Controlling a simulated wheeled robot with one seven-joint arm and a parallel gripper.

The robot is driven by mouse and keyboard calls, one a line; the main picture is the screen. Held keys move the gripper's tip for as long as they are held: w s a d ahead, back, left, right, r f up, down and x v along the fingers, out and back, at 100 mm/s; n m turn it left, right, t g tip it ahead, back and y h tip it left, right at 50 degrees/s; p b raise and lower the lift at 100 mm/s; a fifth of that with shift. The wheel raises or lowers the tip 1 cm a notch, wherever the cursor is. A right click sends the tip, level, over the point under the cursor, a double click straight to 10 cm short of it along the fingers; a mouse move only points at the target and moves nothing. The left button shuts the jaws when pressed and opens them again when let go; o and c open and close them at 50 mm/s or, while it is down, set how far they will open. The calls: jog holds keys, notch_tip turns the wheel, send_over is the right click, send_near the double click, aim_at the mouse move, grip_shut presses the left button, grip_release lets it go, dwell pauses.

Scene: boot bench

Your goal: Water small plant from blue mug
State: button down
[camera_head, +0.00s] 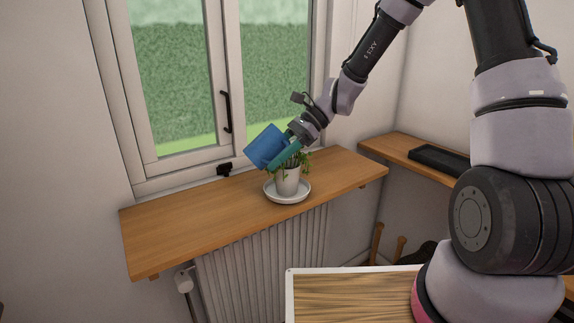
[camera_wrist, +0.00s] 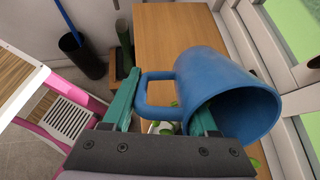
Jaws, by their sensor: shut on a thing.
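The blue mug (camera_head: 266,147) is held up by my gripper (camera_head: 285,153) just above the small plant (camera_head: 303,160) and to its left, in the head view. The mug is tilted. In the wrist view the mug (camera_wrist: 215,88) has its open mouth toward the lower right, and its handle is between the green fingers of my gripper (camera_wrist: 162,105). The plant stands in a white pot (camera_head: 287,181) on a white saucer (camera_head: 287,196) on the wooden sill. In the wrist view the mug and gripper mostly hide the plant. I cannot see any water.
The wooden sill (camera_head: 175,224) is clear to the left of the saucer. The window (camera_head: 170,80) with its black handle is close behind. A shelf with a black tray (camera_head: 438,159) is at the right. A radiator (camera_head: 250,262) is below the sill.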

jog(key=shift+a+f+g+y, duration=0.2)
jog(key=shift+a+g+y, duration=0.2)
jog(key=shift+y, duration=0.5)
jog(key=shift+a, duration=0.15)
dwell(0.4)
jog(key=shift+s+f, duration=0.1)
dwell(0.4)
jog(key=shift+s+a, duration=0.15)
jog(key=shift+s, duration=0.05)
